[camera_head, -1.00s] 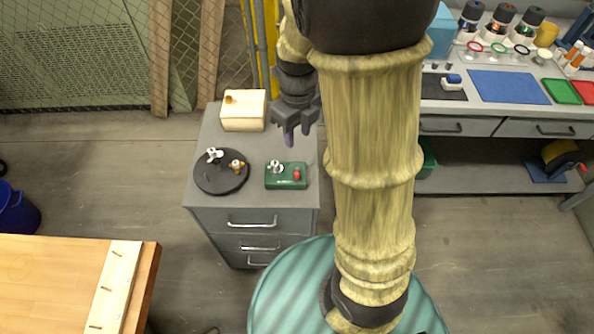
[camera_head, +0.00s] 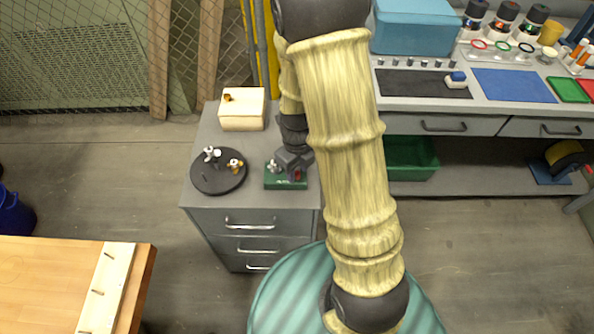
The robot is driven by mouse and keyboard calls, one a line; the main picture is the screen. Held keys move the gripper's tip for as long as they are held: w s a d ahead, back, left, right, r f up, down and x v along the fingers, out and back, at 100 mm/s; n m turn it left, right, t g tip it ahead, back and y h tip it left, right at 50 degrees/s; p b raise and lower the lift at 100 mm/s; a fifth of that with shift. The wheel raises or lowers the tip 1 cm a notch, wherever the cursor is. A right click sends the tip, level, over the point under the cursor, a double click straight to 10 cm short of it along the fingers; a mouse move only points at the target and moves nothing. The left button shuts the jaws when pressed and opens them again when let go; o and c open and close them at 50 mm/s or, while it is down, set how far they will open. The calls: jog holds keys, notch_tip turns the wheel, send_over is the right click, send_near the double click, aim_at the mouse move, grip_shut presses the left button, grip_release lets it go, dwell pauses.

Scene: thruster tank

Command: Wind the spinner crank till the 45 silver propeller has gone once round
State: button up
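A green box (camera_head: 272,184) sits at the front right of the grey cabinet top. It carries a small silver part (camera_head: 273,167) on its left and a red knob at its right, now mostly hidden. My gripper (camera_head: 293,173) is low over the right half of this box, its fingertips at the red knob. Whether it touches or grips the knob cannot be told. A black round disc (camera_head: 212,184) to the left carries a silver propeller (camera_head: 211,154) and a gold propeller (camera_head: 235,165). Their markings are too small to read.
A cream box (camera_head: 242,117) with a small brown knob stands at the back of the cabinet top (camera_head: 205,132). A workbench with a blue case (camera_head: 414,30) and mats stands at right. A wooden table (camera_head: 60,280) is at lower left. The cabinet front edge lies just before the green box.

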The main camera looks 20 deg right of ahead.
jog(key=shift+f, duration=0.3)
grip_shut()
